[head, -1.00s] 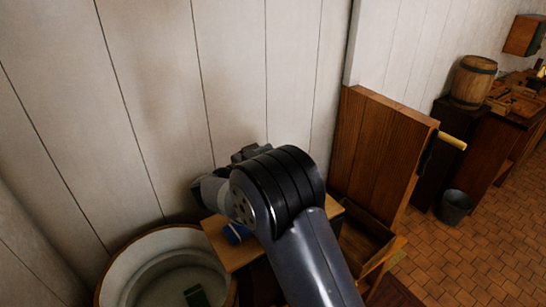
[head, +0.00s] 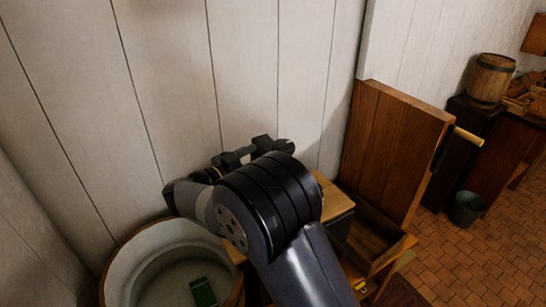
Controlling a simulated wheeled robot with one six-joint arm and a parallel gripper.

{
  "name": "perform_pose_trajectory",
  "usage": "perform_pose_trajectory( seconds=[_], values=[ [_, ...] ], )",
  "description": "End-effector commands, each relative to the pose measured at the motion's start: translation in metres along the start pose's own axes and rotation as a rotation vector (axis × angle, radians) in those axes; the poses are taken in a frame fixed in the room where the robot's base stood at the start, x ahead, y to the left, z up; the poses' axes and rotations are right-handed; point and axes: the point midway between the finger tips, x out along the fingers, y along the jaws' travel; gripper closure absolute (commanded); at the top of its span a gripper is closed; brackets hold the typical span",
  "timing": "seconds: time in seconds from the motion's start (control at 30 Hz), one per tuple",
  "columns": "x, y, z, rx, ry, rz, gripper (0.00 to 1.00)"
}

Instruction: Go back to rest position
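My arm reaches up from the bottom of the head view, its thick black joint in the middle of the picture. My gripper (head: 262,147) shows partly behind that joint, in front of the white plank wall. Its fingers are small and mostly hidden, so I cannot tell whether they are open or shut. I see nothing hanging from it. A small wooden-topped table (head: 333,198) stands beneath and behind the arm, mostly covered by it.
A round tub (head: 122,262) with a green block (head: 203,292) inside stands at lower left, close to the arm. A tall wooden panel (head: 392,145) rises to the right above an open wooden box (head: 372,240).

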Motion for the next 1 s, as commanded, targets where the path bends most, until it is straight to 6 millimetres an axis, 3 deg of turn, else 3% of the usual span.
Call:
perform_pose_trajectory(
  seconds=[0.2, 0.57, 0.77, 1.0],
  values=[
    [-0.02, 0.0, 0.0, 0.001, 0.0, -0.001, 0.21],
    [-0.02, 0.0, -0.001, 0.001, 0.0, 0.0, 0.21],
    [-0.002, 0.0, -0.002, -0.001, 0.001, 0.002, 0.21],
    [0.043, 0.001, -0.003, -0.002, -0.001, 0.005, 0.21]
  ],
)
